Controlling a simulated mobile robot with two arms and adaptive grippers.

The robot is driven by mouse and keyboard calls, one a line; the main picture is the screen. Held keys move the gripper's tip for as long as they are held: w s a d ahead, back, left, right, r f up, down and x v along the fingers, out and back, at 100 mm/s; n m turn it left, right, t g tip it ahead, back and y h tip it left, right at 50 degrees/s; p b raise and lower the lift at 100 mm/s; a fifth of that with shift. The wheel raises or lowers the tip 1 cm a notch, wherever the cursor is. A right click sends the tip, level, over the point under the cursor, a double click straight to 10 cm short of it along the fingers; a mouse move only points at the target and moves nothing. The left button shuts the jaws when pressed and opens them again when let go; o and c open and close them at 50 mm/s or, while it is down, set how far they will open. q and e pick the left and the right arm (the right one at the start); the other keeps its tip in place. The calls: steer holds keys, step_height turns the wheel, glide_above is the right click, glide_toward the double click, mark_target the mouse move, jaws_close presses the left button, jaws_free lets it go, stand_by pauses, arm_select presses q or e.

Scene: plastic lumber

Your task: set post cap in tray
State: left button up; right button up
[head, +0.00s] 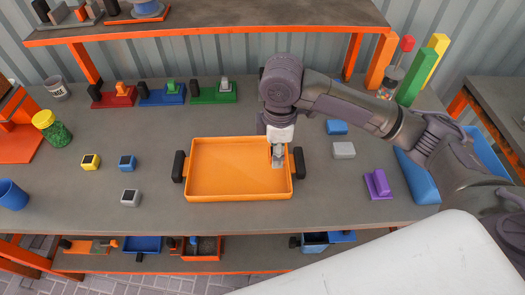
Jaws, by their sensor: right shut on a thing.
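The orange tray (238,168) with black side handles lies on the grey workbench, and its visible floor is bare. My right gripper (278,162) points down at the tray's right end, inside its outline. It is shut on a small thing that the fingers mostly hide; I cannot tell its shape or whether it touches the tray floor. Small square caps with dark tops stand left of the tray: a yellow cap (91,163), a blue cap (127,163) and a grey cap (131,199). My left gripper is out of view.
Right of the tray lie a blue block (337,128), a grey block (344,151) and a purple piece (377,184). A green-filled jar (55,133) and blue cup (12,195) stand at the left. An orange-edged shelf (205,22) overhangs the back.

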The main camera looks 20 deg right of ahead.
glide_above(261, 157)
steer(key=f, duration=0.2)
steer(key=s+f, duration=0.1)
steer(key=f, duration=0.1)
steer(key=shift+w+f+p, duration=0.3)
steer(key=shift+w+f, duration=0.15)
steer(key=shift+w, duration=0.05)
step_height(261, 157, down, 3)
steer(key=shift+f+p, duration=0.1)
steer(key=shift+p, duration=0.25)
steer(key=shift+f, duration=0.35)
steer(key=o, duration=1.2)
steer(key=shift+f, duration=0.1)
step_height(261, 157, up, 12)
steer(key=b, duration=0.1)
steer(key=shift+b, duration=0.3)
